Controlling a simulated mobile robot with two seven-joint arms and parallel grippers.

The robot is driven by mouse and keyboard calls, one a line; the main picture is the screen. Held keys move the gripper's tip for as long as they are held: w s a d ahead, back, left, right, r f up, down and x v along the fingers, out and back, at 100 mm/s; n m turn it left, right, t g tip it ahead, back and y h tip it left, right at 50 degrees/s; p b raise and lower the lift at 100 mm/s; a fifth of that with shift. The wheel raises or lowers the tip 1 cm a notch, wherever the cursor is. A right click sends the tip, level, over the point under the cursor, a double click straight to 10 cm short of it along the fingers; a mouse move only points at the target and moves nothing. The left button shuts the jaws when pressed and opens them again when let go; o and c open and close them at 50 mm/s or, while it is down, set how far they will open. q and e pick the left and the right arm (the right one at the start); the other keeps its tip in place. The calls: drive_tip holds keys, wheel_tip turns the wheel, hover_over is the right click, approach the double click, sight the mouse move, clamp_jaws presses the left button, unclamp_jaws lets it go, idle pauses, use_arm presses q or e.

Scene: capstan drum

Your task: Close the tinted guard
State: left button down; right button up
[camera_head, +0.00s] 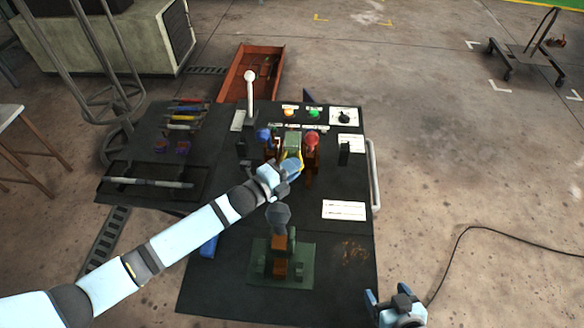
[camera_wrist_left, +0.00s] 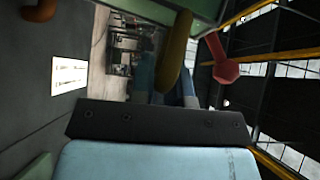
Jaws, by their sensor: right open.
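My left gripper (camera_head: 291,167) is at the drum stand in the middle of the bench, over a yellow piece (camera_head: 299,156) that it partly hides. In the left wrist view, an olive-yellow rounded bar (camera_wrist_left: 175,52) is close to the blue fingers (camera_wrist_left: 165,82); I cannot tell whether they grip it. I cannot clearly make out a tinted panel, so the guard's position is unclear. A green block (camera_head: 292,141) sits between a blue knob (camera_head: 263,135) and a red knob (camera_head: 311,138). My right gripper (camera_head: 388,295) is open and empty, right of the bench's front part.
A white-knobbed lever (camera_head: 250,90) stands at the back left. Orange and green buttons (camera_head: 313,113) and a black rotary switch (camera_head: 344,116) are at the back. A green-based fixture (camera_head: 309,262) stands in front. Tools (camera_head: 186,118) lie at left. Floor to the right is mostly clear.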

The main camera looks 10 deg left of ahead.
use_arm(q)
drive_tip(key=shift+w+r, duration=1)
drive_tip(key=shift+w, duration=0.1)
drive_tip(key=c, duration=1.1)
unclamp_jaws()
drive_tip(key=shift+c, duration=0.2)
drive_tip(key=b+v, duration=0.2)
drive_tip(key=v, duration=1.2)
drive_tip(key=shift+w, duration=0.1)
